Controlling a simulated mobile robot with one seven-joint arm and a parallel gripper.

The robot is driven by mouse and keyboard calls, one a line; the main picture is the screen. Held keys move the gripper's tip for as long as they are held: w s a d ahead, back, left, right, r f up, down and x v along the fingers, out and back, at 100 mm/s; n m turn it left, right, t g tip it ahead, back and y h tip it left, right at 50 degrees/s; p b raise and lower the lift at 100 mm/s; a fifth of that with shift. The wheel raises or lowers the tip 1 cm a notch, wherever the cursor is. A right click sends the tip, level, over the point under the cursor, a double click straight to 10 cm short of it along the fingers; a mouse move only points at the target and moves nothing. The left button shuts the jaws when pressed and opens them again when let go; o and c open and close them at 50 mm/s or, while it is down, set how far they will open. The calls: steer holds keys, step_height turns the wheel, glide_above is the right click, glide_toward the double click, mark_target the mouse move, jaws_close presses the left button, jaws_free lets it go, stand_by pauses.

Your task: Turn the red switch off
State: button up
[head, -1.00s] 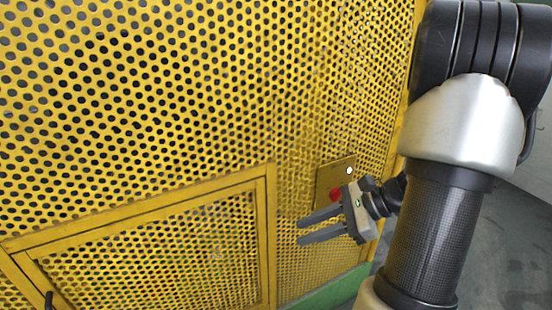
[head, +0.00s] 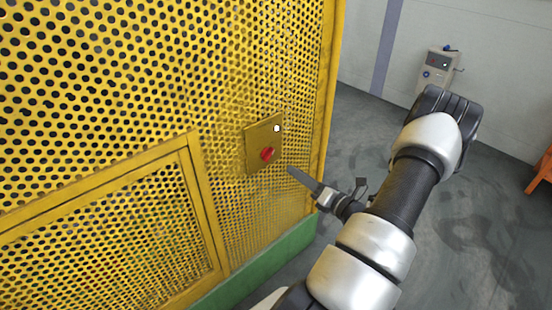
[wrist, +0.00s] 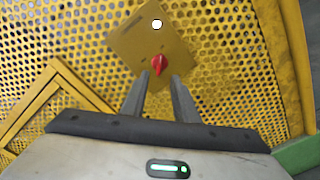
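The red switch (head: 267,154) is a rotary knob on a yellow plate (head: 252,148), fixed to the perforated yellow panel. A white round button or lamp (head: 277,128) sits above it on the plate. In the wrist view the red switch (wrist: 159,64) shows just beyond the fingertips, its grip bar close to upright in that picture. My gripper (head: 290,170) is to the right of and slightly below the switch in the head view, apart from it. In the wrist view my gripper (wrist: 162,77) has its two fingers parted with nothing between them.
The yellow perforated enclosure (head: 110,70) fills the left, with a framed door (head: 120,230) and a green base (head: 262,265). A grey control box (head: 437,68) stands by the far wall. An orange object (head: 541,172) is at the right edge. Grey floor lies open at right.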

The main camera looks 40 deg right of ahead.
mark_target(268, 155)
steer(key=w, duration=1)
steer(key=shift+w+a, duration=0.3)
steer(key=shift+a, duration=0.1)
jaws_close()
